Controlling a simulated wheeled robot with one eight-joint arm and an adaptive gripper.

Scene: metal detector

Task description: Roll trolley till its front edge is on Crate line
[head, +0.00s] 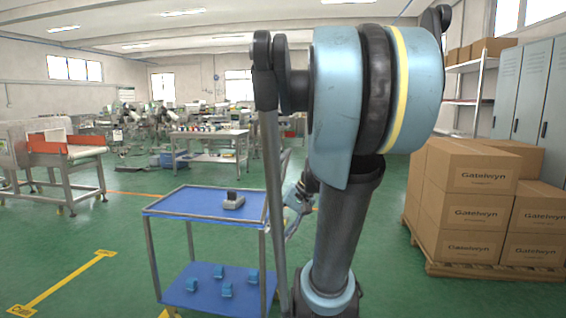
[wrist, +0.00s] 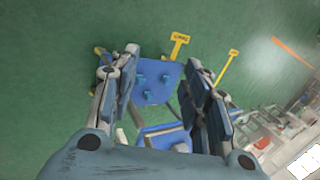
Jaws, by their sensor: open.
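The trolley (head: 180,203) stands left of my arm in the head view, with blue top and lower shelves on grey legs. In the wrist view the trolley (wrist: 150,97) shows between and beyond my fingers. My gripper (wrist: 162,57) is open with nothing between its pads. In the head view my gripper (head: 301,195) is beside the trolley's right side, partly hidden by my arm. A yellow floor line (head: 65,283) with end plates lies left of the trolley. The wrist view shows a yellow marking (wrist: 177,46) with a label just beyond the trolley; its word is too small to read surely.
A grey device (head: 233,201) sits on the top shelf, and several blue blocks (head: 227,289) on the lower one. Cartons (head: 470,215) on a pallet (head: 480,270) stand at right. A conveyor (head: 80,155) stands at far left. Green floor is clear between trolley and conveyor.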

